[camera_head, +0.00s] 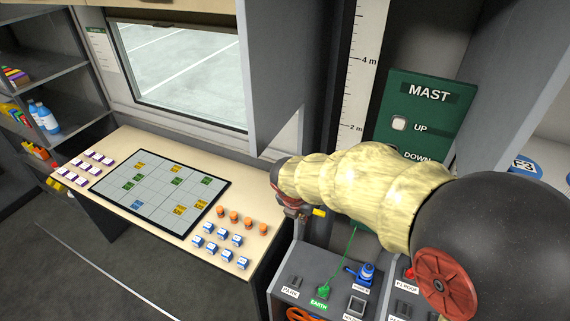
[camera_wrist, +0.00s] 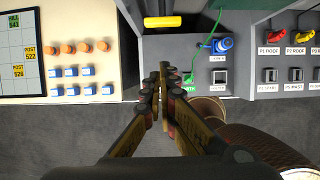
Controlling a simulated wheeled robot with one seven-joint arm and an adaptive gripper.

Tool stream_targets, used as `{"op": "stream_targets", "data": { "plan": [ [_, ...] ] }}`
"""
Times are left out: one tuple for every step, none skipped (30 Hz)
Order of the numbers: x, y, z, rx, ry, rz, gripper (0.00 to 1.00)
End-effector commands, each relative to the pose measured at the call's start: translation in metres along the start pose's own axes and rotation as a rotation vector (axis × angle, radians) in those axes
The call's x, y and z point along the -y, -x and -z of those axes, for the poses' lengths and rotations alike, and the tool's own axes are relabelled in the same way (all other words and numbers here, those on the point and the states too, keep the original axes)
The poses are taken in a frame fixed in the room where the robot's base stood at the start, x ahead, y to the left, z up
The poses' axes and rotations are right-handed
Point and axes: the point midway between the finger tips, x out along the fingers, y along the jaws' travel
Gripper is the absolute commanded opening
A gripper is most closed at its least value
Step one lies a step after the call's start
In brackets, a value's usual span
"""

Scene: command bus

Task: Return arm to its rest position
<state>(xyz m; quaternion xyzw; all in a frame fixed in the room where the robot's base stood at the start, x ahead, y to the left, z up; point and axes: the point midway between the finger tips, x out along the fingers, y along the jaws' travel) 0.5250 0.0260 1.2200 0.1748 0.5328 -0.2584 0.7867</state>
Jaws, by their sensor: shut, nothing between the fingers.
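My arm, wrapped in a cream cover, reaches in from the right in the head view. My gripper (camera_head: 290,205) is at its left end, above the gap between the desk and the control panel. In the wrist view my gripper (camera_wrist: 158,90) has its two fingers together with nothing between them. It points toward the edge of the control panel (camera_wrist: 175,50).
The desk (camera_head: 150,140) at left carries a gridded board (camera_head: 155,188), orange pieces (camera_head: 234,217) and blue-white blocks (camera_head: 225,255). A yellow bar (camera_wrist: 165,21) is ahead of the fingers. The control panel has a blue plug (camera_head: 366,272) and switches. Open floor (camera_head: 90,270) lies at front left.

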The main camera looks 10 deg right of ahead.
Motion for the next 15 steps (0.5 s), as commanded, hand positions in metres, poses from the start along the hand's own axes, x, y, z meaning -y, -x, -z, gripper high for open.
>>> {"op": "stream_targets", "data": {
  "plan": [
    [0.000, 0.000, 0.000, 0.000, 0.000, 0.000, 0.00],
    [0.000, 0.000, 0.000, 0.000, -0.001, 0.000, 0.00],
    [0.000, 0.000, 0.000, 0.000, -0.005, 0.000, 0.00],
    [0.000, 0.000, 0.000, 0.000, -0.013, 0.000, 0.00],
    [0.000, 0.000, 0.000, 0.000, -0.028, 0.000, 0.00],
    [0.000, 0.000, 0.000, 0.000, -0.058, 0.001, 0.00],
    [0.001, 0.000, 0.000, -0.001, -0.090, 0.003, 0.00],
    [0.002, 0.000, 0.001, -0.002, -0.131, 0.005, 0.00],
    [0.003, 0.000, 0.002, -0.006, -0.200, 0.011, 0.00],
    [0.004, 0.000, 0.004, -0.012, -0.262, 0.016, 0.00],
    [0.007, -0.002, 0.008, -0.021, -0.331, 0.025, 0.00],
    [0.012, -0.004, 0.016, -0.034, -0.429, 0.042, 0.00],
    [0.016, -0.004, 0.022, -0.045, -0.507, 0.055, 0.00],
    [0.020, -0.004, 0.027, -0.054, -0.587, 0.068, 0.00],
    [0.025, -0.002, 0.034, -0.064, -0.695, 0.084, 0.00]
  ]
}}
